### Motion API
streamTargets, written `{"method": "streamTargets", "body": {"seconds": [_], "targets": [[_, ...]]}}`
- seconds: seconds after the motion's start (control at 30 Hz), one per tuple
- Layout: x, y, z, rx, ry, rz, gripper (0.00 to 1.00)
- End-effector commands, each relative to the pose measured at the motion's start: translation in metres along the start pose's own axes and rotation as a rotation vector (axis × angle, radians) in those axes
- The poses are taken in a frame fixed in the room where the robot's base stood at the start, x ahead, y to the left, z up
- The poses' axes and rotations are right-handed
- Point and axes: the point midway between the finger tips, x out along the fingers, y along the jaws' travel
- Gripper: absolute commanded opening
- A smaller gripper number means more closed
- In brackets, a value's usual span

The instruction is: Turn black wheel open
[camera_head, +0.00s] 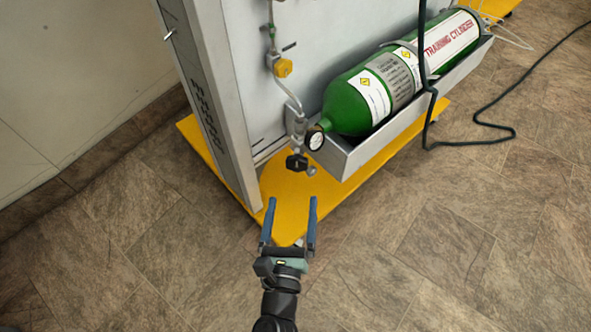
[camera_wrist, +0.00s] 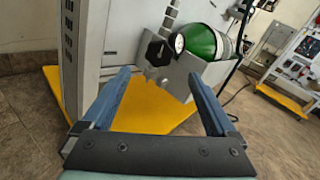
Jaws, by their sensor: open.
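The black wheel (camera_head: 296,162) sits at the lower end of the valve pipe, beside the neck of the green cylinder (camera_head: 352,100). It also shows in the wrist view (camera_wrist: 158,51), above the space between the fingers. A round pressure gauge (camera_head: 315,140) with a white face is close to its right, and shows in the wrist view (camera_wrist: 179,43) too. My gripper (camera_head: 291,200) is open and empty, its two blue fingers pointing toward the wheel. The fingertips are below the wheel in the head view and apart from it.
The green cylinder lies in a grey metal tray (camera_head: 345,163). A grey upright post (camera_head: 215,100) stands to the left. The yellow base plate (camera_head: 280,190) lies on the floor under the wheel. A dark cable (camera_head: 478,120) runs at the right. Floor around my gripper is clear.

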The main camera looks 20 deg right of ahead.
Motion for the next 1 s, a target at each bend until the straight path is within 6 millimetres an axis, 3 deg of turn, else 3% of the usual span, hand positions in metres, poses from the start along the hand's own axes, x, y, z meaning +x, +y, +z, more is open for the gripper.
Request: {"method": "streamTargets", "body": {"seconds": [0.2,0.4,0.6,0.9,1.0], "targets": [[0.049,0.000,0.000,0.000,-0.003,-0.002,0.93],[0.080,0.001,0.000,-0.002,-0.003,0.000,0.93],[0.093,0.000,0.000,-0.003,-0.001,0.001,0.93],[0.095,0.001,0.001,-0.003,-0.001,0.002,0.93],[0.094,0.001,0.001,-0.003,-0.001,0.002,0.75]]}}
